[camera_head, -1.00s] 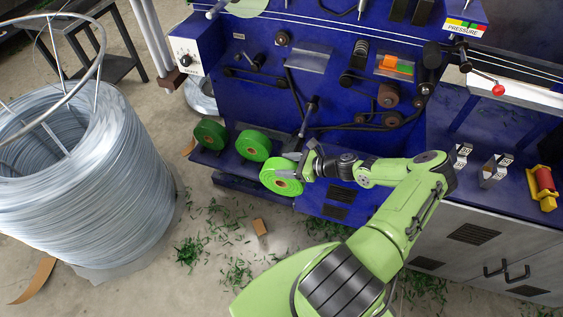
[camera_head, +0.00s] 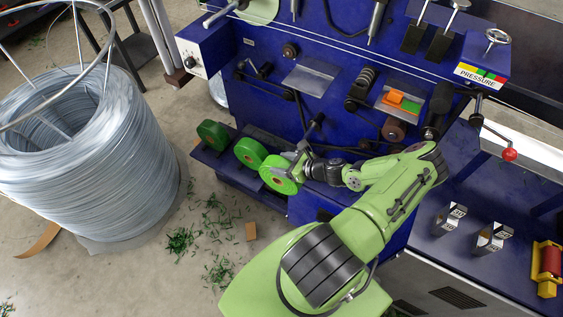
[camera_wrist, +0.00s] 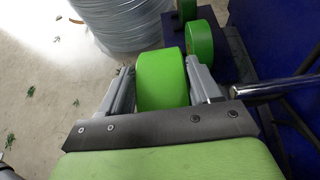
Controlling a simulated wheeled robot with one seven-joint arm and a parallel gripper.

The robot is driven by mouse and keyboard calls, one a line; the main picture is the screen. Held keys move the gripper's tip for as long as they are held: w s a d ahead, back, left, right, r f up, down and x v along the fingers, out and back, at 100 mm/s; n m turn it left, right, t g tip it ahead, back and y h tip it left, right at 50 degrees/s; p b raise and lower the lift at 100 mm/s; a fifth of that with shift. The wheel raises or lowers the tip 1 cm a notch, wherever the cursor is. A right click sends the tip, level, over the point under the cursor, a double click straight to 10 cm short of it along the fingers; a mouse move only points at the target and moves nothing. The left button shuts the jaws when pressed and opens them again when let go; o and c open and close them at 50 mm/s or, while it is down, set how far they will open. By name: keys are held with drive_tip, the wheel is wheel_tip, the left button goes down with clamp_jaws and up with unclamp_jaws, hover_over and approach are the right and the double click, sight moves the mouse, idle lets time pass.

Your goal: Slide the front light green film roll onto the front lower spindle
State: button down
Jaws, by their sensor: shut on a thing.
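The front light green film roll (camera_head: 279,174) is between the jaws of my gripper (camera_head: 290,168), which is shut on it. In the wrist view the roll (camera_wrist: 162,80) sits between the two fingers of my gripper (camera_wrist: 160,85), its curved outer face showing. Two more green rolls, the middle one (camera_head: 249,153) and the rear one (camera_head: 213,134), stand on the low blue ledge. In the wrist view a shiny rod (camera_wrist: 277,87) lies right of my gripper.
A large wire coil (camera_head: 85,150) stands at left. Green scraps (camera_head: 215,260) and a cardboard piece (camera_head: 251,231) lie on the floor.

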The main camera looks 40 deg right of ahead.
drive_tip(key=d+b, duration=0.1)
drive_tip(key=w+d, duration=0.1)
drive_tip(key=d, duration=0.1)
drive_tip(key=w+d+b, duration=0.1)
drive_tip(key=d, duration=0.1)
drive_tip(key=shift+d+r+b, duration=0.15)
drive_tip(key=shift+d+b, duration=0.1)
drive_tip(key=shift+b, duration=0.05)
drive_tip(key=shift+p, duration=0.35)
idle(1.4)
drive_tip(key=shift+w+d+b, duration=0.7)
drive_tip(key=shift+d+b, duration=0.8)
drive_tip(key=shift+d, duration=0.4)
drive_tip(key=shift+w+d+b, duration=0.7)
drive_tip(key=shift+d+b, duration=0.85)
drive_tip(key=shift+d, duration=0.4)
drive_tip(key=shift+w+d+b, duration=0.7)
drive_tip(key=shift+d+b, duration=0.8)
drive_tip(key=shift+d, duration=0.4)
